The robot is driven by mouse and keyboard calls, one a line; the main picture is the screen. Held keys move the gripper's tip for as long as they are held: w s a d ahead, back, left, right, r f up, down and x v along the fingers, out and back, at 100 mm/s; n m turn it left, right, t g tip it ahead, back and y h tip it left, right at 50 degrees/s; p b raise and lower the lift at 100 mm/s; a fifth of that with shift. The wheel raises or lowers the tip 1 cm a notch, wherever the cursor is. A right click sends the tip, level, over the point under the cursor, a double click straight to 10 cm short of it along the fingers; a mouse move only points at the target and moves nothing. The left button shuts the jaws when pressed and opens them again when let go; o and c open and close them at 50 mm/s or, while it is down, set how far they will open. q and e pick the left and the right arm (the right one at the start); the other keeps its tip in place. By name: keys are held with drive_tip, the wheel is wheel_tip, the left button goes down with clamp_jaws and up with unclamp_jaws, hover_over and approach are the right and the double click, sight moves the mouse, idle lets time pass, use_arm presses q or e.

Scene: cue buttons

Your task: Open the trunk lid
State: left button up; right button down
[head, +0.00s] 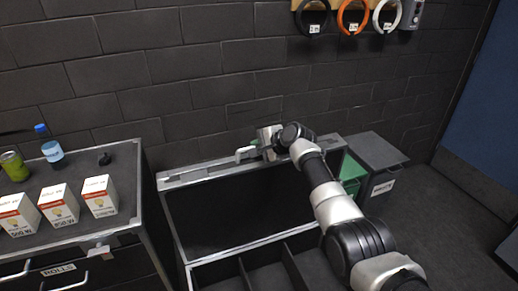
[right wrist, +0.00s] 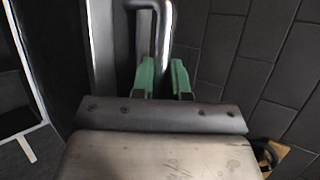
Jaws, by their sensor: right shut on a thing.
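The trunk lid (head: 250,208) stands raised, its dark underside facing me, with its top edge near the brick wall. Below it the trunk's open inside (head: 268,278) shows dividers and dark compartments. A pale metal lid handle (head: 244,154) sits at the lid's top edge; it also shows in the right wrist view (right wrist: 163,28). My right gripper (head: 257,145) is at this handle, with its green fingers (right wrist: 166,70) shut on it. The fingers hide part of the handle. My left gripper is in neither view.
A workbench (head: 130,162) with bulb boxes (head: 58,205), a bottle (head: 50,146) and a green can (head: 13,166) stands left of the trunk. A grey bin (head: 376,152) and green crate (head: 350,170) stand to the right.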

drive_tip(key=shift+f, duration=0.2)
drive_tip(key=c, duration=1.1)
unclamp_jaws()
drive_tip(key=shift+r, duration=0.15)
drive_tip(key=shift+s+d+r, duration=0.35)
drive_tip(key=shift+d, duration=0.05)
drive_tip(key=v, duration=0.9)
drive_tip(key=shift+s+d, duration=0.15)
